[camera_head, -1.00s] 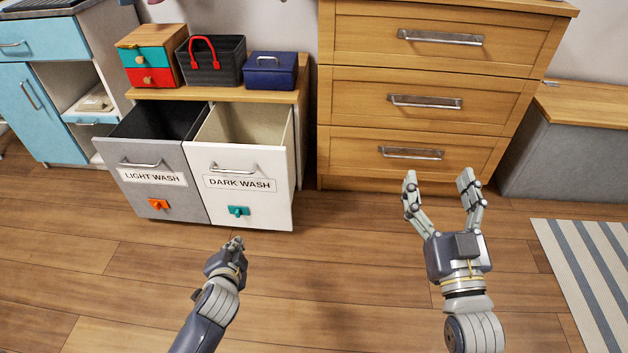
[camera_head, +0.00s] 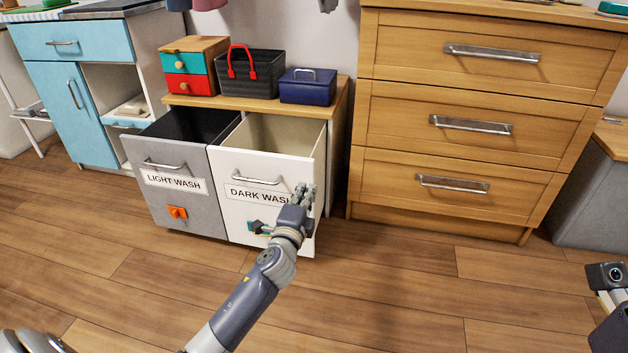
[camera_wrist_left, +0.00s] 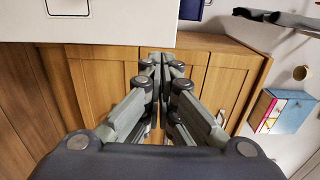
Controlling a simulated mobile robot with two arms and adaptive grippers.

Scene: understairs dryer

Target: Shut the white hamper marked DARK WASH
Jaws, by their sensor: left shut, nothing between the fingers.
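The white hamper marked DARK WASH (camera_head: 236,167) is a tilted-out or pulled-out front with a bar handle, its beige inside open at the top. It stands out from the cabinet under the wooden top. My left gripper (camera_head: 303,192) is shut and empty, in front of the hamper's front near its right edge. It hides the end of the label and part of the teal tag (camera_head: 256,227). I cannot tell whether it touches the front. In the left wrist view the closed fingers (camera_wrist_left: 158,62) point toward wooden panels, with a white panel at the top. Only part of my right arm shows at the right edge.
The grey LIGHT WASH hamper (camera_head: 176,212) beside it is also open. A small drawer box (camera_head: 190,75), a black basket (camera_head: 265,80) and a blue box (camera_head: 307,92) stand on the cabinet top. A wooden chest of drawers (camera_head: 440,150) stands to the right. The floor in front is clear.

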